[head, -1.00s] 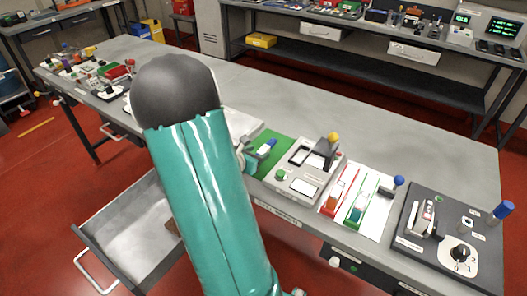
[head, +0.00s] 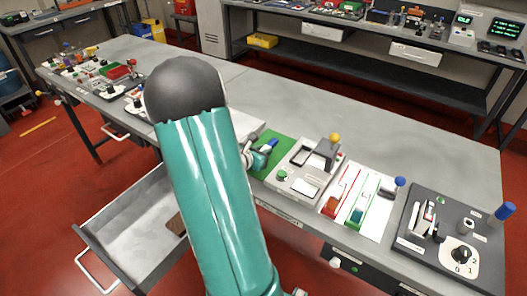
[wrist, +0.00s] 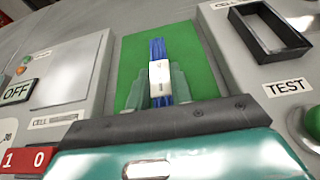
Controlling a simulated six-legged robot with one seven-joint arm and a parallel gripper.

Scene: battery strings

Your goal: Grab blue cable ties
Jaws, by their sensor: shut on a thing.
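The blue cable ties (wrist: 158,50) are a bundle of thin blue strips with a white band around them. In the wrist view they stand between the two teal fingers of my gripper (wrist: 161,84), which is shut on them over a green mat (wrist: 200,60). In the head view the blue bundle (head: 271,144) shows at the green mat (head: 284,148), beside my gripper (head: 262,156). My arm hides part of the gripper and mat. I cannot tell whether the bundle is lifted clear of the mat.
A grey tester (head: 305,165) with a yellow-knobbed lever stands right of the mat, labelled TEST in the wrist view. Right of it are a white sheet with red and green holders and a dark switch panel (head: 450,245). An open drawer (head: 130,225) juts out at lower left.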

